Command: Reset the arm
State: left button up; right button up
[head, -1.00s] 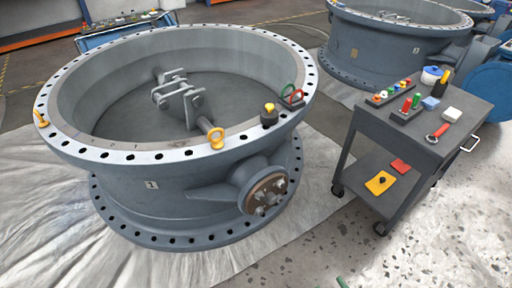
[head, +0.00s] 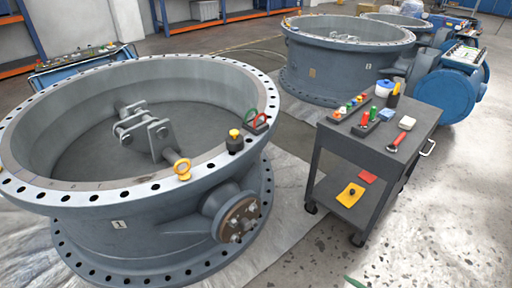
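Neither of my arms can be made out in the head view, and I see no gripper that I can identify. A small green tip (head: 355,282) shows at the bottom edge; I cannot tell what it belongs to. The large grey butterfly valve (head: 118,225) stands at the left. On its flange are a yellow eyebolt (head: 182,170), a dark piece with a yellow top (head: 235,142), and red and green shackles (head: 258,122).
A dark tool cart (head: 335,150) stands at right with colored pegs, a red-handled tool (head: 401,132) and a yellow piece (head: 350,195) on its lower shelf. A second valve (head: 330,75) and a blue machine (head: 447,95) stand behind. Speckled floor (head: 450,230) is clear at lower right.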

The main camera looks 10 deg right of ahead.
jog(key=s+a+r+m+g, duration=0.1)
jog(key=a+r+m, duration=0.15)
jog(key=a, duration=0.65)
jog(key=s+a+r+m+g, duration=0.1)
jog(key=a+r+m, duration=0.15)
jog(key=a, duration=0.65)
pick_arm(q)
jog(key=s+a+r+p, duration=0.1)
jog(key=a+r+p, duration=0.2)
jog(key=r+p, duration=0.8)
jog(key=p, duration=0.4)
jog(key=shift+s+n+y, duration=0.3)
jog(key=shift+n+y, duration=0.1)
pick_arm(e)
notch_tip(320, 180, up, 10)
jog(key=s+d+m, duration=0.1)
jog(key=s+d, duration=0.1)
jog(key=d, duration=0.1)
jog(key=shift+r, duration=0.2)
